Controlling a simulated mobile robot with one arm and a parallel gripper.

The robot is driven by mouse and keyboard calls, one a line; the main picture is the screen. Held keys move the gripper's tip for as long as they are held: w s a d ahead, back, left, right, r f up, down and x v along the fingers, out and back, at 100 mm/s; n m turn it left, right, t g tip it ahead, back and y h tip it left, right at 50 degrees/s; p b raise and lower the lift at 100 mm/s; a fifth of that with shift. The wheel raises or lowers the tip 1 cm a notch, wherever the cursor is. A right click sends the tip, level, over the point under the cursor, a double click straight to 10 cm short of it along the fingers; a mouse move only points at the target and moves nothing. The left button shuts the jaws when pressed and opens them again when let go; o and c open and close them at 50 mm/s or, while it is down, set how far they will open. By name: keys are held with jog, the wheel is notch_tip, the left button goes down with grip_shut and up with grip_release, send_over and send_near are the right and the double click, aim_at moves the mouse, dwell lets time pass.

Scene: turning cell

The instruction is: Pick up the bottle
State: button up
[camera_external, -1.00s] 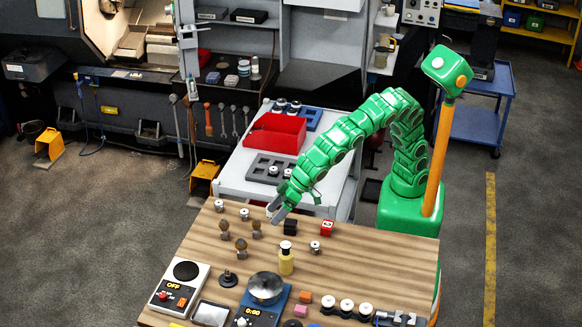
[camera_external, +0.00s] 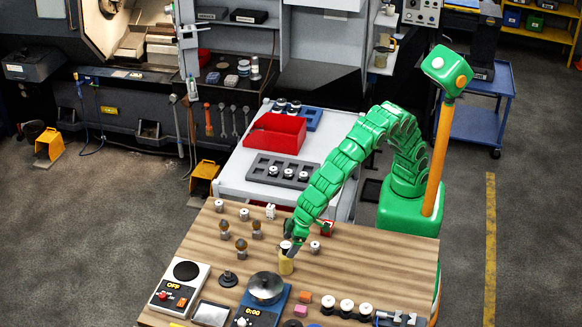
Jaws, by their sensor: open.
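A yellow bottle (camera_external: 286,265) stands upright near the middle of the wooden table (camera_external: 390,268). My gripper (camera_external: 289,249) is at the top of the bottle, its fingers pointing down around or just in front of the neck. The fingers are open. The bottle's dark cap is mostly hidden by the fingers, and I cannot tell whether they touch it.
A metal pan on a blue scale (camera_external: 266,288) stands just in front of the bottle.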

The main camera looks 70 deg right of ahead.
aim_at(284, 252)
jog(key=shift+a+x, duration=0.15)
jog(key=shift+x, duration=1.15)
jog(key=shift+a+x, duration=0.2)
jog(key=shift+x, duration=1.1)
jog(key=shift+w, duration=0.1)
jog(key=shift+c, duration=0.2)
jog(key=c, duration=1.3)
jog(key=shift+o, duration=0.2)
jog(key=shift+r, duration=0.2)
jog(key=shift+r, duration=0.25)
notch_tip(284, 252, up, 3)
jog(key=shift+d+f, duration=0.1)
jog(key=shift+f, duration=0.05)
jog(key=s+d+r, duration=0.8)
jog(key=d+r, duration=0.1)
jog(key=d, duration=0.2)
jog(key=shift+r, duration=0.3)
